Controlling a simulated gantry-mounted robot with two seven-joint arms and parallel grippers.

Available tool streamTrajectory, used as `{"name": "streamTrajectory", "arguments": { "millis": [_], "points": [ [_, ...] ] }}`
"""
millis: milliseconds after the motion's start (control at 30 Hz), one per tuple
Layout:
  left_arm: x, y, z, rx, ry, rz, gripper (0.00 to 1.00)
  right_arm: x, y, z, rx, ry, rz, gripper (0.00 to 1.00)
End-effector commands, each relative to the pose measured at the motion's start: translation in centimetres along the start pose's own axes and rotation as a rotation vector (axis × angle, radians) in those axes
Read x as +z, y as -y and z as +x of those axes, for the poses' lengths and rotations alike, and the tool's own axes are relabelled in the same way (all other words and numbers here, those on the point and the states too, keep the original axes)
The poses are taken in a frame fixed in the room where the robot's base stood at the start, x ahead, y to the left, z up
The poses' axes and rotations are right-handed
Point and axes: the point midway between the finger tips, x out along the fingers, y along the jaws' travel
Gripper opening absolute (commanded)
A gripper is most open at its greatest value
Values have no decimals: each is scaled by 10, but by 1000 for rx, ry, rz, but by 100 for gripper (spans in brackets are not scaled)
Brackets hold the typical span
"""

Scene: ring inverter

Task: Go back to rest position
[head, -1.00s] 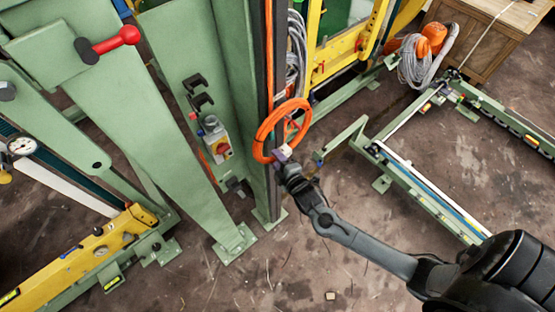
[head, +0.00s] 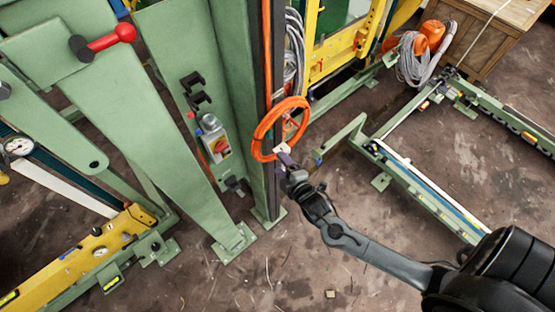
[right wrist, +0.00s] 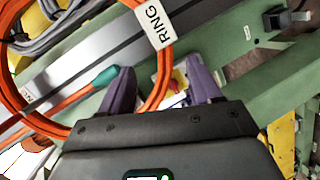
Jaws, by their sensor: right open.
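An orange ring of coiled cable (head: 281,128) hangs on the green machine post. In the right wrist view the ring (right wrist: 166,84) carries a white label reading "RING" (right wrist: 154,22). My right gripper (head: 283,160) is at the lower edge of the ring in the head view. In the right wrist view the right gripper (right wrist: 160,90) has its two purple fingers spread apart, with part of the ring passing between or behind them; I cannot tell whether they touch it. My left gripper is not in view.
A control box with a red and yellow switch (head: 217,145) sits on the green frame left of the ring. A red-knobbed lever (head: 125,33) is at upper left. A low green frame (head: 420,185) lies to the right, near a wooden crate (head: 485,35). Bare floor is below.

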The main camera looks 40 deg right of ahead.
Motion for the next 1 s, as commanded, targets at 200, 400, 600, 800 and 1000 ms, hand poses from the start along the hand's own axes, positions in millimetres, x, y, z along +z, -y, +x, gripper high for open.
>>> {"name": "streamTrajectory", "arguments": {
  "millis": [200,400,600,800,1000],
  "points": [
    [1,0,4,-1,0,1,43,0,1,-38,-1,0,0,63],
    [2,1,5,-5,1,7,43,0,0,-59,1,0,1,63],
    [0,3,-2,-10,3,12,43,-2,-8,-69,-1,1,2,63],
    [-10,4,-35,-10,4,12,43,-14,-48,-83,11,13,45,63],
    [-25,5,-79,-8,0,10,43,-49,-93,-111,-184,21,258,63]
  ]
}}
